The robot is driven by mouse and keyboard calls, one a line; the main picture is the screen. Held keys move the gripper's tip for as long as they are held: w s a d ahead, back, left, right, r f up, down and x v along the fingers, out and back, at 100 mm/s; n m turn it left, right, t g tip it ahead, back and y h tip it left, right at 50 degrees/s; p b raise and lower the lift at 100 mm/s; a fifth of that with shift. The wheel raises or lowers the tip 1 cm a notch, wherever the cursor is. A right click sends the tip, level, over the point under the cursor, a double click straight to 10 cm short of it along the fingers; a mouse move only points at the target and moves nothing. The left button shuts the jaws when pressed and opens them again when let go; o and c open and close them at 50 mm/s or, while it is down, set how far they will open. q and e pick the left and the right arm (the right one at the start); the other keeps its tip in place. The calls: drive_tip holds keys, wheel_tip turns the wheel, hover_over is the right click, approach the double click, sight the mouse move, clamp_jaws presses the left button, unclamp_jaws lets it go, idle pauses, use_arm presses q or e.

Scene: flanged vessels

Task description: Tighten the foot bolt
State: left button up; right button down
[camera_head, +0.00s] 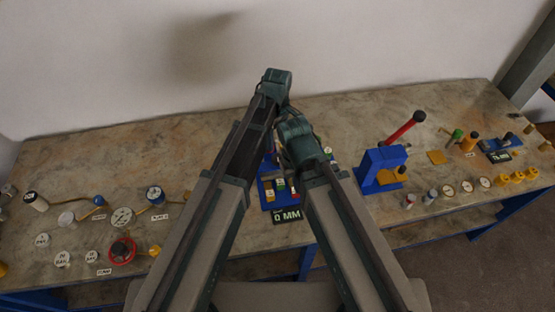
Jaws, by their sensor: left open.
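My two arms rise from the bottom and come close together over the middle of the bench. My left gripper (268,100) is at the far end of the left arm, near the back of the bench. It is open, and its fingers are small and dark and partly covered by arm links. My right gripper is hidden behind the right arm's dark green end joint. A blue fixture (268,197) with small coloured blocks and a "0 MM" display (287,216) stands behind the arms, largely covered. I cannot make out which part is the foot bolt.
A blue press (377,168) with a red lever (402,131) stands right of the arms. Gauges, yellow fittings and another display (497,156) fill the right end. Round dials and a red ring (122,250) lie at left. The back left of the bench (110,150) is clear.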

sight(278, 158)
use_arm(q)
wheel_tip(278, 158, down, 11)
drive_tip(key=b, duration=0.9)
drive_tip(key=shift+r+b, duration=0.15)
drive_tip(key=shift+b, duration=0.2)
clamp_jaws()
